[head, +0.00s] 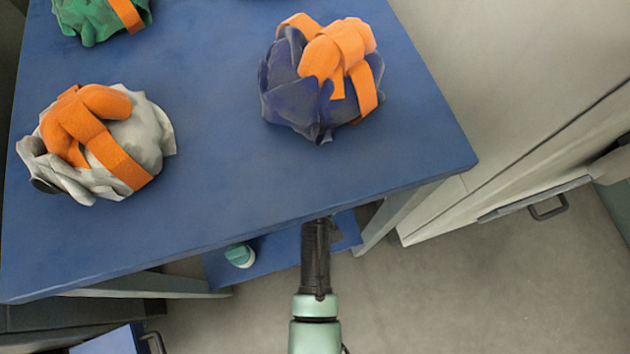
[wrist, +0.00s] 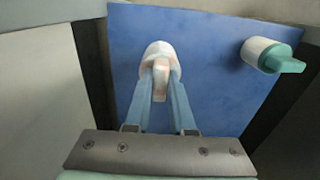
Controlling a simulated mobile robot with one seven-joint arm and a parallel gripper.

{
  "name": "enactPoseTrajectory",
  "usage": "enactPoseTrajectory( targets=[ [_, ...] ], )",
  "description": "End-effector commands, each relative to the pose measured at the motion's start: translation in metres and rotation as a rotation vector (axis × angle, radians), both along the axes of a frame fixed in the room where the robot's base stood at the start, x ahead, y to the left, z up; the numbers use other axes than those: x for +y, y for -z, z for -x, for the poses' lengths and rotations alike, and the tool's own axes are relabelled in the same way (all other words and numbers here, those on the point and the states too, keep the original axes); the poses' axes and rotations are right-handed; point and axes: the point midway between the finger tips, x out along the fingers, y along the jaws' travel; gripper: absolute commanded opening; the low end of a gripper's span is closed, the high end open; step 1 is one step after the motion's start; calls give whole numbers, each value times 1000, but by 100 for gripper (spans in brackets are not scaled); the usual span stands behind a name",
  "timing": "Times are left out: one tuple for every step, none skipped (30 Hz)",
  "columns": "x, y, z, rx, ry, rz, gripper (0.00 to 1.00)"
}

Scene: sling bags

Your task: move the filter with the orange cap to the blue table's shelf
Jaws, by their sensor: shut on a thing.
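A white filter with a pale orange cap (wrist: 158,57) is between my two fingers in the wrist view. My gripper (wrist: 161,82) is shut on it. Behind it is the blue table's lower shelf (wrist: 215,95). I cannot tell whether the filter touches the shelf. In the head view my arm reaches in under the front edge of the blue table (head: 215,150), and the tabletop hides the fingertips and the held filter. A bare part of the shelf (head: 275,255) shows below that edge.
A white filter with a teal cap (wrist: 268,54) is on the shelf to the right in the wrist view; it also shows in the head view (head: 240,255). Grey (head: 130,150), dark blue (head: 300,95) and green (head: 95,22) bags with orange straps lie on the tabletop.

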Motion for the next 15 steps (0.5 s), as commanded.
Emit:
enactPoseTrajectory(
  targets=[
    [0,11,0,2,0,0,0],
    [0,17,1,3,0,0,0],
    [0,24,1,2,0,0,0],
    [0,30,0,2,0,0,0],
    [0,35,1,2,0,0,0],
    [0,40,1,2,0,0,0],
    [0,42,0,1,0,0,0],
    [0,43,0,1,0,0,0],
    [0,43,0,0,0,0,0],
    [0,42,0,0,0,0,0],
    [0,42,0,0,0,0,0],
    [0,41,0,0,0,0,0],
    [0,41,0,0,0,0,0],
    [0,41,0,0,0,0,0],
    [0,41,0,0,0,0,0]
  ],
)
